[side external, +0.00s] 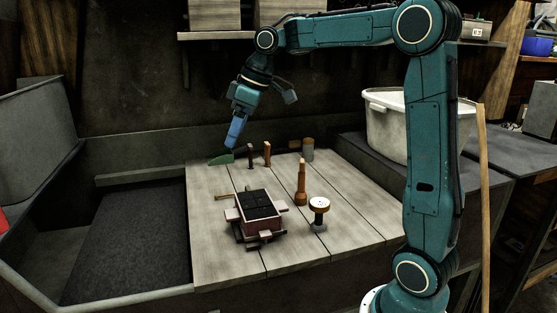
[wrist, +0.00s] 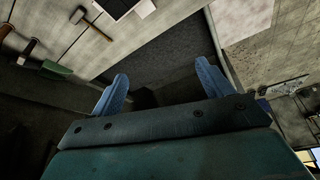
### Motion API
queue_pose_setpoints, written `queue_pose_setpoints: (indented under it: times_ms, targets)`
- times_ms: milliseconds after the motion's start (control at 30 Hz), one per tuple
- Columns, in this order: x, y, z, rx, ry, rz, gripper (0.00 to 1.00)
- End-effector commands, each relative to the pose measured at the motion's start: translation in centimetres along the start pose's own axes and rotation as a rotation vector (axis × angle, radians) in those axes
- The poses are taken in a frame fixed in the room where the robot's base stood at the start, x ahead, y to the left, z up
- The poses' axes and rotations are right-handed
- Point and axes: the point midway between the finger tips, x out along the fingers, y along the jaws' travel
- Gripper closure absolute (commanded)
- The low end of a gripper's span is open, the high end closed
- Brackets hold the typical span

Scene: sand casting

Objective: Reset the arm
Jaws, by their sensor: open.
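My gripper (side external: 234,134) has blue fingers and hangs above the back left part of the wooden table, near a green piece (side external: 221,159). In the wrist view my gripper (wrist: 160,90) shows its two blue fingers wide apart with nothing between them. The gripper is open and empty. My arm is raised and bent, reaching left across the back of the table. In the side view the fingertips look close to the green piece, but I cannot tell the exact gap.
A mold flask (side external: 256,213) with dark filling stands on the table (side external: 215,262). Several wooden-handled tools, including an upright rammer (side external: 301,185) and a round-topped tool (side external: 319,208), stand nearby. A white bin (side external: 388,125) is at the back right. A dark sand pit (side external: 130,235) lies at left.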

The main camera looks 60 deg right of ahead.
Motion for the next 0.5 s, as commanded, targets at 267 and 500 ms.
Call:
queue_pose_setpoints:
  times_ms: [267, 500]
  targets:
    - [-2.1, -6.7, 2.7, 0.09, 0.02, 0.043, 0.21]
    - [-2.9, -11.4, 6.5, 0.169, 0.039, 0.08, 0.21]
